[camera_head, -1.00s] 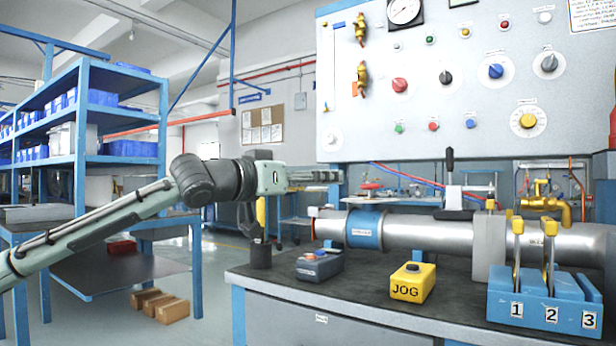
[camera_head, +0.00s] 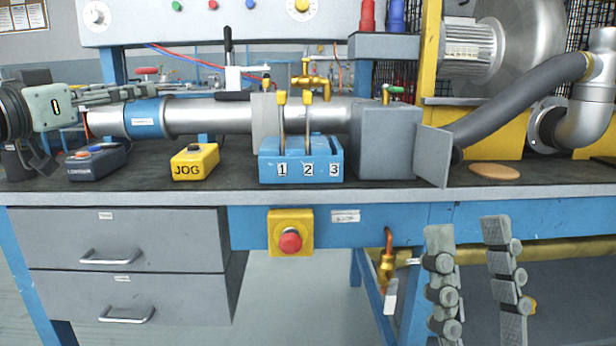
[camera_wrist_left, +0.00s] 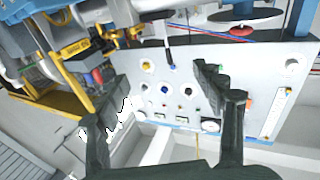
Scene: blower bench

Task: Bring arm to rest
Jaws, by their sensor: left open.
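My right gripper (camera_head: 468,232) is at the lower right, in front of the bench's front edge. Its two fingers point up and stand apart, with nothing between them. The rest of the right arm is out of view.
On the bench stand a grey-blue box (camera_head: 95,161), the yellow JOG box (camera_head: 195,161) and the blue 1-2-3 lever block (camera_head: 300,160). A silver pipe (camera_head: 210,118) runs behind them. A red emergency button (camera_head: 290,240) and a brass valve (camera_head: 387,265) are on the bench front.

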